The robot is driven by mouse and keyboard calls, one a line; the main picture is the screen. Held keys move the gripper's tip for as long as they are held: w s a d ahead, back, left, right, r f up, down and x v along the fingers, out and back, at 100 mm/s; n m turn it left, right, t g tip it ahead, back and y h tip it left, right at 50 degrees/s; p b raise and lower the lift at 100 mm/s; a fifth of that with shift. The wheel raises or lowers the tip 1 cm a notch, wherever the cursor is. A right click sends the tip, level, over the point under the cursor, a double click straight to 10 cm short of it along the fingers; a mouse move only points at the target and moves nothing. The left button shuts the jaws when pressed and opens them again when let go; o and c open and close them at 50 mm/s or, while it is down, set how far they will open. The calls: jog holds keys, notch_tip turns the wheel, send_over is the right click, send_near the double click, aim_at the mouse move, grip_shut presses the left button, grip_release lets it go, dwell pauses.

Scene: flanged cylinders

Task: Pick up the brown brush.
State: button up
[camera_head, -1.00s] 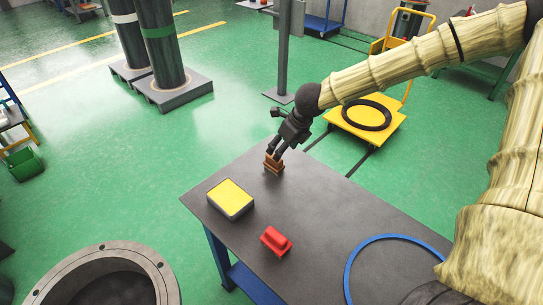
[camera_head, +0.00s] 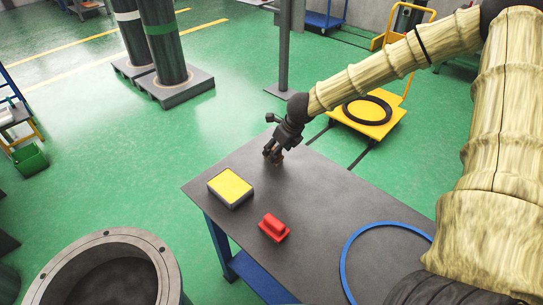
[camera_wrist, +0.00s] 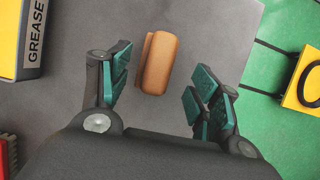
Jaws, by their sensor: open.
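The brown brush (camera_wrist: 159,63) lies on the dark grey table (camera_wrist: 140,15) in the wrist view, its rounded handle side up. It sits between and ahead of the open fingers of my gripper (camera_wrist: 160,92), nearer the left finger, and touches neither. In the head view my gripper (camera_head: 273,156) points down over the far end of the table.
A blue ring (camera_head: 350,245) lies at the right. A yellow cart (camera_head: 372,127) with a black ring stands beyond the table.

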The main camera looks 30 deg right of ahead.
jog(key=shift+w+a+f, duration=0.2)
jog(key=shift+a+f, duration=0.05)
jog(key=shift+f, duration=0.2)
jog(key=shift+w+a+f, duration=0.2)
jog(key=shift+a+f, duration=0.05)
jog(key=shift+f, duration=0.2)
jog(key=shift+w+f, duration=0.25)
jog(key=shift+f, duration=0.3)
jog(key=shift+r, duration=0.1)
jog(key=c, duration=1.2)
